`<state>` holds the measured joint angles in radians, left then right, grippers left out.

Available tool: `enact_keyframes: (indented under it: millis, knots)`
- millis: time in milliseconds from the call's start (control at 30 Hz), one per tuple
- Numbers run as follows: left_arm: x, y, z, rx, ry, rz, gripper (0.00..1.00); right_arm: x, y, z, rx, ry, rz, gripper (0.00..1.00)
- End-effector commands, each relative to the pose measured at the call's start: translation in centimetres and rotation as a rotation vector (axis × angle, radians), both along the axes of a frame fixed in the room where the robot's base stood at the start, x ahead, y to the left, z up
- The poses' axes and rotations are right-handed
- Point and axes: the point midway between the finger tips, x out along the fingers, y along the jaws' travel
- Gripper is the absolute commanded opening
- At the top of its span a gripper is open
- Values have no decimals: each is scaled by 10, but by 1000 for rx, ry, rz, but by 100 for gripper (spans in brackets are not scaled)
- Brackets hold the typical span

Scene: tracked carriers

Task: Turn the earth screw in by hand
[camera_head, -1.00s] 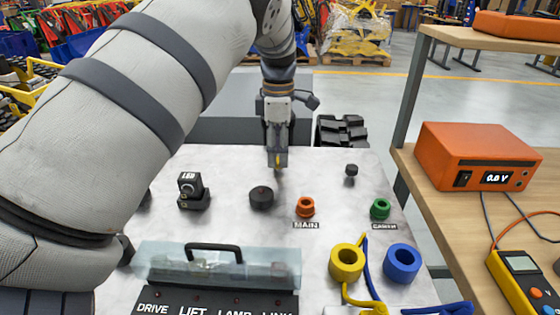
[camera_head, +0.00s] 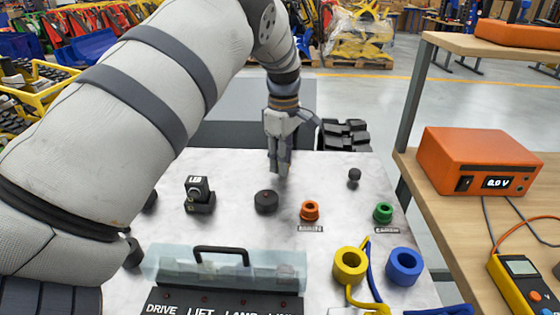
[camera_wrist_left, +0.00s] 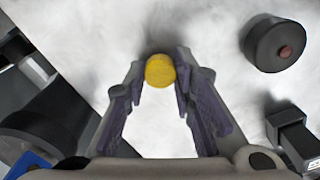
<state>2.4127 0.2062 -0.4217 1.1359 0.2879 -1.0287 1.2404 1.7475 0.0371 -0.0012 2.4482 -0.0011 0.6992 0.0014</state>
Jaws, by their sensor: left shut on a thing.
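My left gripper (camera_head: 280,168) points down over the back part of the white marbled panel (camera_head: 230,172). In the left wrist view its fingertips (camera_wrist_left: 158,75) are closed on a small yellow round piece (camera_wrist_left: 160,70), seen end-on, which may be the earth screw. In the head view the fingers hide this piece, and I cannot tell whether it touches the panel. A green ring socket (camera_head: 383,212) with a label that seems to read EARTH is at the panel's right. My right gripper is not in view.
A black round knob (camera_head: 266,201) stands just in front of the gripper; an orange socket (camera_head: 310,210) is to its right. An LED box (camera_head: 199,195) is on the left, a clear cover (camera_head: 220,265) in front. Yellow (camera_head: 350,264) and blue (camera_head: 404,265) rings lie front right.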

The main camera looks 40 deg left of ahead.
Motion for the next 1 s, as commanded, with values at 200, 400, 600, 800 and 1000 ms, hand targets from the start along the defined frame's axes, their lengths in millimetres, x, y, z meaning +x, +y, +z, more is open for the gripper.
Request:
enact_keyframes:
  millis: [200, 400, 600, 800, 1000]
  knots:
    - [-1, 0, 2, -1, 0, -371, 4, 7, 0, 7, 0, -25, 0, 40]
    - [-1, 0, 1, 0, 2, -375, 4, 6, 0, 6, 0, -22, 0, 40]
    - [-1, 0, 4, -1, -4, -760, 4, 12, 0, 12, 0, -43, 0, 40]
    - [-1, -1, 2, 1, 0, -1192, 4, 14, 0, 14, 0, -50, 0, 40]
    - [-1, 0, 1, 1, 3, -1226, 4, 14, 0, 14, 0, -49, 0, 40]
